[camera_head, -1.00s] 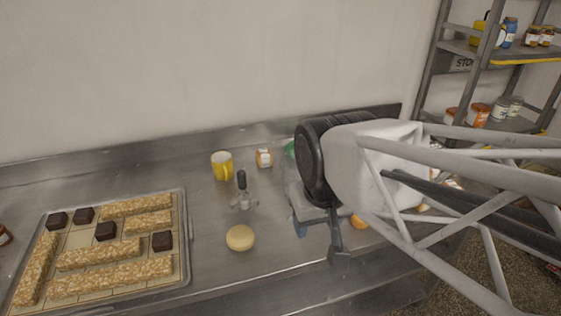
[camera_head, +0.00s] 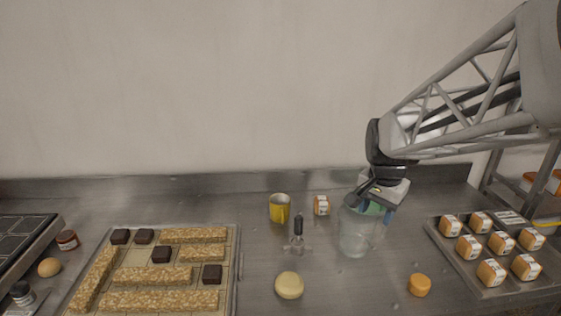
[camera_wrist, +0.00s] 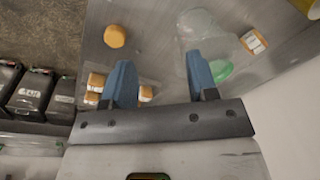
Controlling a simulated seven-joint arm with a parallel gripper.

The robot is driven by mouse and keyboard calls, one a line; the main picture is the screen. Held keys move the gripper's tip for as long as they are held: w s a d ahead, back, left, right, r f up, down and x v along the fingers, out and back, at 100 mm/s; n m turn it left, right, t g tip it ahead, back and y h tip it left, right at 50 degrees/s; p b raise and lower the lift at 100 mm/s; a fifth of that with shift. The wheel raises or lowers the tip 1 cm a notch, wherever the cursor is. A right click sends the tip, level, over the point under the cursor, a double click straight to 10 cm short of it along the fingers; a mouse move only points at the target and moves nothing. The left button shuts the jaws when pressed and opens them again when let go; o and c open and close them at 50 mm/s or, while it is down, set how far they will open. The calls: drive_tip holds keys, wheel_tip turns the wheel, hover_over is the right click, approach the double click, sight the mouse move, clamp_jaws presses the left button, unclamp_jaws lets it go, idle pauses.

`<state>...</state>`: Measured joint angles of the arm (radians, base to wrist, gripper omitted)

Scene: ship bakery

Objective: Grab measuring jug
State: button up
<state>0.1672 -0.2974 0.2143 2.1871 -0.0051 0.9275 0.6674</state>
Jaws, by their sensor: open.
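The measuring jug (camera_head: 354,238) is clear glass-like and stands upright on the steel counter. A green part shows near its top. My gripper (camera_head: 371,207) is at the jug's top, its blue fingers apart and partly covering the rim. In the wrist view the jug (camera_wrist: 204,28) lies beyond and behind the right finger, rather than centred between the fingers (camera_wrist: 159,60). The green part (camera_wrist: 221,71) is just right of that finger. The gripper is open and holds nothing. I cannot tell whether a finger touches the jug.
A tray of labelled items (camera_head: 437,262) is further right.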

drive_tip(key=w+d+f+m, duration=0.2)
drive_tip(key=w+d+f, duration=0.1)
drive_tip(key=w+d, duration=0.1)
drive_tip(key=w+d+f+m, duration=0.3)
drive_tip(key=w+d, duration=0.1)
drive_tip(key=w, duration=0.2)
drive_tip(key=w+d+f+m+g, duration=0.1)
drive_tip(key=w+d+f+m, duration=0.2)
drive_tip(key=w, duration=0.3)
drive_tip(key=shift+d+f, duration=0.25)
drive_tip(key=shift+d, duration=0.6)
drive_tip(key=shift+f, duration=1.25)
drive_tip(key=shift+f, duration=0.1)
hover_over(383, 236)
drive_tip(key=shift+w+d+f, duration=0.1)
drive_tip(key=shift+w+f, duration=0.05)
drive_tip(key=shift+f, duration=0.7)
drive_tip(key=shift+w+d+f, duration=0.1)
drive_tip(key=shift+w+f, duration=0.05)
drive_tip(key=shift+f, duration=0.7)
drive_tip(key=shift+w+d+f, duration=0.1)
drive_tip(key=shift+w+f, duration=0.05)
drive_tip(key=shift+f, duration=0.7)
